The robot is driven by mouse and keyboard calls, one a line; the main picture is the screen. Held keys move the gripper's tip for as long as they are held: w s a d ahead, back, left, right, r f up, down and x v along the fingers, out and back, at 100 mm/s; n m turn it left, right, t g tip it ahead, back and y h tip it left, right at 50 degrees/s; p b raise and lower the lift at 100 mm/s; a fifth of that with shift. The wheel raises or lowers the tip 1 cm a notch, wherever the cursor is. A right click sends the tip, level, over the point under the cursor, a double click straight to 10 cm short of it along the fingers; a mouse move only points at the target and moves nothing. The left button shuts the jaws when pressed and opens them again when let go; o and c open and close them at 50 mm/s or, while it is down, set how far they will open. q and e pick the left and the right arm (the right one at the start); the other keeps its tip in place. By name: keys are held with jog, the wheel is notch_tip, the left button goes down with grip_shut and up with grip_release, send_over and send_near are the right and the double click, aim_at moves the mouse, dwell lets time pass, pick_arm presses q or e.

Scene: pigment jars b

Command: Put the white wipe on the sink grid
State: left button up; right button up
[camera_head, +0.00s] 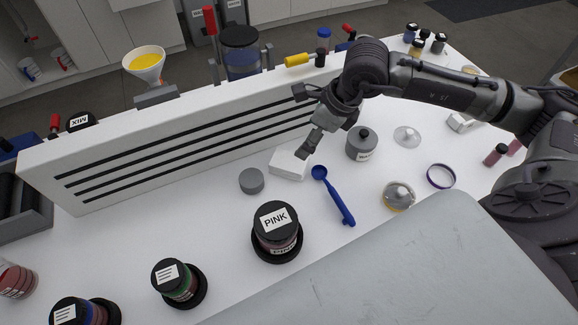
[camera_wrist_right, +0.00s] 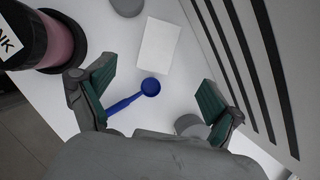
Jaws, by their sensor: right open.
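The white wipe (camera_head: 288,163) appears as a pale folded square on the white worktop, in front of the slotted white housing. It also shows in the right wrist view (camera_wrist_right: 158,46), beyond the fingertips. My right gripper (camera_head: 306,118) is open and empty, above the worktop and close to the slotted housing. In the right wrist view its green-padded fingers (camera_wrist_right: 158,76) are spread wide, with the wipe ahead of them and apart from them. I cannot clearly identify the sink grid. My left gripper is not in view.
A blue scoop (camera_head: 335,195) lies right of the wipe. A grey disc (camera_head: 251,181) is at its left, a grey lidded jar (camera_head: 362,143) at its right. A PINK jar (camera_head: 277,232) stands nearer. The slotted white housing (camera_head: 190,140) blocks the back. A dark grey basin (camera_head: 22,232) is far left.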

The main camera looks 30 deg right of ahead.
aim_at(290, 161)
jog(key=p+x, duration=0.1)
jog(key=x, duration=0.5)
jog(key=shift+w+a+f, duration=0.1)
jog(key=shift+a+f, duration=0.05)
jog(key=shift+f, duration=0.2)
jog(key=shift+w+a+f+p, duration=0.1)
jog(key=shift+a+f+p, duration=0.1)
jog(key=shift+f+p, duration=0.45)
jog(key=p+x, duration=0.1)
jog(key=x, duration=0.2)
jog(key=shift+f+p, duration=0.15)
jog(key=shift+p, duration=0.25)
jog(key=shift+w+a+f, duration=0.1)
jog(key=shift+f, duration=0.25)
jog(key=c, duration=1.1)
jog(key=shift+r, duration=0.15)
